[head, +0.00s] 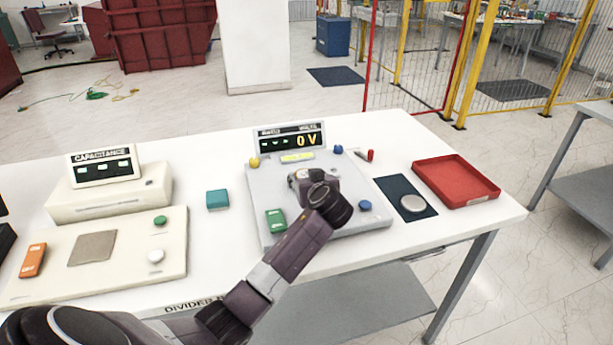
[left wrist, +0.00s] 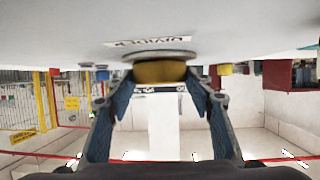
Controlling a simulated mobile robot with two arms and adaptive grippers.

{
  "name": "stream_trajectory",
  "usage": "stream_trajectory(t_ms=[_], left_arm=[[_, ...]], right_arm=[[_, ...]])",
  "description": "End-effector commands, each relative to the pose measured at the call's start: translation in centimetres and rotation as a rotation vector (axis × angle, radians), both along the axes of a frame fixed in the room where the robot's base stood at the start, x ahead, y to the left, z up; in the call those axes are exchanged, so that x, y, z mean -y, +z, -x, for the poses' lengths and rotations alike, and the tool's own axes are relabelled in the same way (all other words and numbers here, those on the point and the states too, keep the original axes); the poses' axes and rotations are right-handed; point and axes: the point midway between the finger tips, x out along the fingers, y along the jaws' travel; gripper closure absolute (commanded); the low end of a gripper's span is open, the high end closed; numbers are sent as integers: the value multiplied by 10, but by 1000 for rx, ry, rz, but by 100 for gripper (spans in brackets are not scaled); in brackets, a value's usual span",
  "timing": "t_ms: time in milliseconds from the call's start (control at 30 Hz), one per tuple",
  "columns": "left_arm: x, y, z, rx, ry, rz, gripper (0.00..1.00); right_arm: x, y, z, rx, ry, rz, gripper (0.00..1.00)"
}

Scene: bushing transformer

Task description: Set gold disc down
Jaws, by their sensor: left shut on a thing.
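My left gripper (head: 301,182) is low over the grey panel (head: 345,218) with the "0 V" display (head: 290,138). In the left wrist view, which is upside down, the gripper (left wrist: 160,88) is shut on the gold disc (left wrist: 160,72), one finger on each side. The disc is right at a round silver plate (left wrist: 160,55) on the panel. I cannot tell whether disc and plate touch. In the head view the gripper and wrist hide the disc and the plate. My right gripper is in neither view.
A green block (head: 276,220), yellow knob (head: 254,162) and blue knobs (head: 365,206) are around the gripper on the panel. To the right are a dark mat (head: 388,184) with a silver disc (head: 412,203) and a red tray (head: 455,181). A teal block (head: 217,199) stands left.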

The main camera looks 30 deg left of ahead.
Motion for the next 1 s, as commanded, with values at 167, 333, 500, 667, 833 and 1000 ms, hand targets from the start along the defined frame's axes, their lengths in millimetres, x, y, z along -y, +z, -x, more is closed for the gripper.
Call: stream_trajectory(t_ms=[167, 333, 500, 667, 833, 1000], left_arm=[[0, 2, -1, 3, -1, -1, 86], [0, -2, 0, 0, 0, 0, 46], [0, -2, 0, 0, 0, 0, 34], [0, -2, 0, 0, 0, 0, 34], [2, 2, 1, 0, -1, 0, 34], [18, 9, 16, 3, -3, 3, 34]], right_arm=[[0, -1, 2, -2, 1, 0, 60], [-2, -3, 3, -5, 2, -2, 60], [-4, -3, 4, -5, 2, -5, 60], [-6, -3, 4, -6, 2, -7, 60], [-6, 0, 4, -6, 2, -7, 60], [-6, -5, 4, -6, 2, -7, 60]])
